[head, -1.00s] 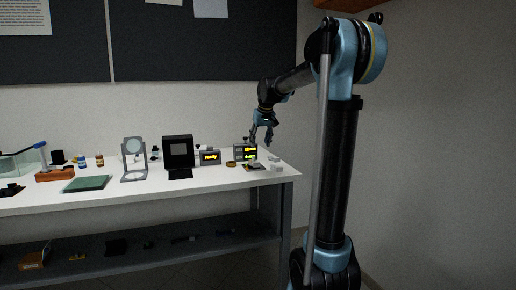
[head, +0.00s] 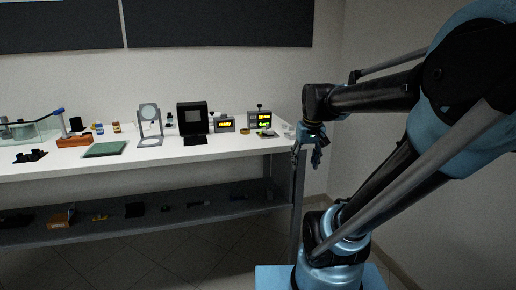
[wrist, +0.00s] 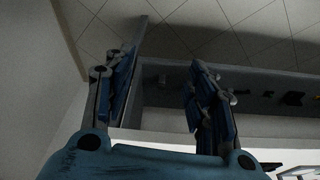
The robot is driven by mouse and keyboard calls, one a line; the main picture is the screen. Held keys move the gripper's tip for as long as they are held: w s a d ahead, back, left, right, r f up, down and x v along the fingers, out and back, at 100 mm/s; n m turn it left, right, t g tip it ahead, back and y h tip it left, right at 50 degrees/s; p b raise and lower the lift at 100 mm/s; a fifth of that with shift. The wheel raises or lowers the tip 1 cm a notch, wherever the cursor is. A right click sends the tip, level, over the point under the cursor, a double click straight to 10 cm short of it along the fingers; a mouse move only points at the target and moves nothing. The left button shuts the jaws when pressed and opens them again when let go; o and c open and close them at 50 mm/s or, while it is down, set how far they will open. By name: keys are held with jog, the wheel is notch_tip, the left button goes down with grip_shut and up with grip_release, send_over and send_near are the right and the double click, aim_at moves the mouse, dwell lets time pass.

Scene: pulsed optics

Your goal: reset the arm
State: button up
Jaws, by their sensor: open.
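My gripper (head: 306,157) hangs off the right end of the white bench (head: 60,162) in the head view, pointing down, with my arm bent back toward my body on the right. In the wrist view my gripper (wrist: 160,85) shows two blue fingers spread apart with nothing between them. Behind the fingers, the wrist view shows the floor and the bench's lower shelf (wrist: 255,90).
Small devices with yellow displays (head: 224,124) stand near the bench's right end. A black framed screen (head: 192,120), a round lens stand (head: 150,122) and a green mat (head: 104,149) are further left. Walls stand behind and to the right.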

jog(key=s+d+f+m, duration=0.1)
jog(key=s+d+f, duration=0.1)
jog(key=s+f, duration=1)
jog(key=shift+s+d+f+g, duration=0.15)
jog(key=shift+s+f+g, duration=0.2)
jog(key=shift+s, duration=0.35)
jog(key=shift+r, duration=0.1)
jog(key=shift+w+f, duration=0.2)
jog(key=shift+w, duration=0.25)
